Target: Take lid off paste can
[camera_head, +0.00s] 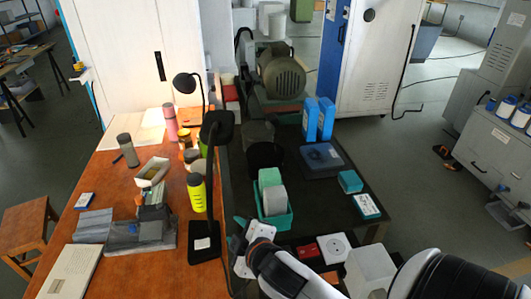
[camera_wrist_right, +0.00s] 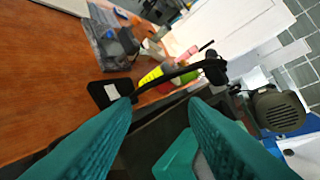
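I cannot tell for certain which thing is the paste can. Several upright cylinders stand on the orange table: a grey one (camera_head: 127,150), a pink one (camera_head: 170,122) and a yellow-green one with a dark top (camera_head: 196,192). A dark round container (camera_head: 265,158) stands on the dark table. My right gripper (camera_head: 236,234) is by the orange table's right edge, near the black stand's base. In the right wrist view its teal fingers (camera_wrist_right: 161,104) are apart, with nothing between them. My left gripper is out of view.
A black lamp stand (camera_head: 204,250) rises beside my right gripper; its base also shows in the right wrist view (camera_wrist_right: 108,92). A teal bin (camera_head: 275,220) holding rounded blocks is just beyond. Blue bottles (camera_head: 326,118) stand farther back. The orange table's near middle (camera_head: 145,275) is clear.

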